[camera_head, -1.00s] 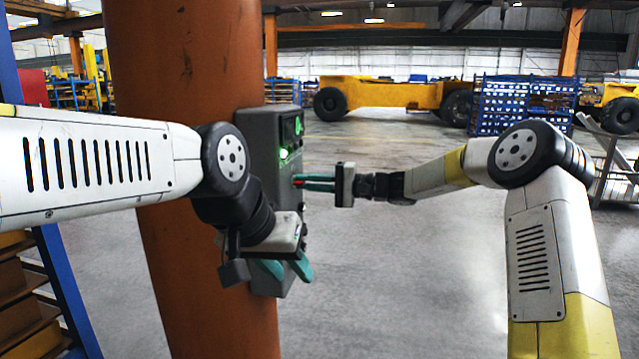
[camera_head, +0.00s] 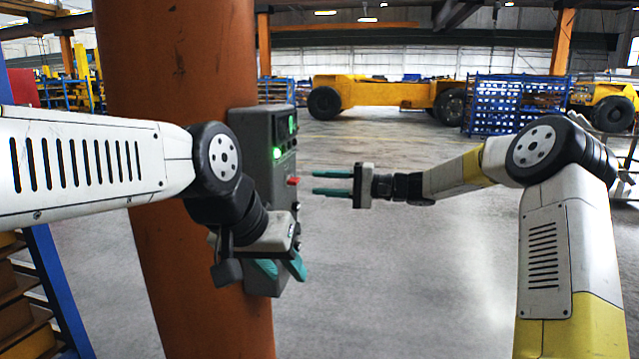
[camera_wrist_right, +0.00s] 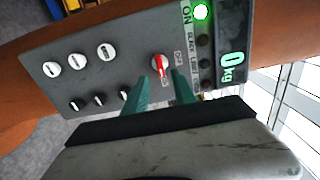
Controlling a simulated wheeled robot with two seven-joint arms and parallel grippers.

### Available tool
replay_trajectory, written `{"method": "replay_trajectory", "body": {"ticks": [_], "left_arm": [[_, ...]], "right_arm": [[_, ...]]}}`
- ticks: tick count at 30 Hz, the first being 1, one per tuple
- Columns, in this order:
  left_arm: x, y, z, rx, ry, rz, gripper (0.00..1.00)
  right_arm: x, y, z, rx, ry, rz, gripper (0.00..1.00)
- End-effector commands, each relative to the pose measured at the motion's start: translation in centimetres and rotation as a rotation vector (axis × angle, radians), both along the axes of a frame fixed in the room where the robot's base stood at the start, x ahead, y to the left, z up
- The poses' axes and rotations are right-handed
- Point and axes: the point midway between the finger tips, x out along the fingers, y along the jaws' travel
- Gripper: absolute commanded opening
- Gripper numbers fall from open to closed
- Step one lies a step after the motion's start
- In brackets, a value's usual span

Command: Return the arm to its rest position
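My right gripper (camera_head: 316,182) is open and empty, to the right of the grey control box (camera_head: 262,140) on the orange column. A visible gap separates it from the box's red knob (camera_head: 293,181). In the right wrist view the red knob (camera_wrist_right: 160,65) shows just beyond the two teal fingers (camera_wrist_right: 162,85). My left gripper (camera_head: 281,268) hangs in front of the box's lower part, its teal fingers apart with nothing visible between them. Whether it touches the box cannot be told.
The orange column (camera_head: 180,60) stands close in front. A green lamp (camera_wrist_right: 200,12) is lit and the display (camera_wrist_right: 232,66) reads 0 kg. A blue rack (camera_head: 50,280) stands at lower left. Open floor (camera_head: 420,270) lies right of the column. A yellow vehicle (camera_head: 385,93) is far back.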

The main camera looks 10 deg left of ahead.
Motion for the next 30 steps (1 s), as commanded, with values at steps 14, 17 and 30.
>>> {"method": "replay_trajectory", "body": {"ticks": [14, 17, 30], "left_arm": [[0.0, 0.0, 0.0, 0.0, 0.0, 0.0, 0.36], [0.0, 0.0, 0.0, 0.0, 0.0, 0.0, 0.36], [0.0, 0.0, 0.0, 0.0, 0.0, 0.0, 0.36]], "right_arm": [[-0.1, -1.7, 0.0, 0.0, 0.001, 0.001, 0.32], [-0.7, -1.6, 0.1, -0.024, -0.005, 0.008, 0.32], [-15.1, -6.9, -1.1, -0.682, -0.154, 0.043, 0.32]]}}
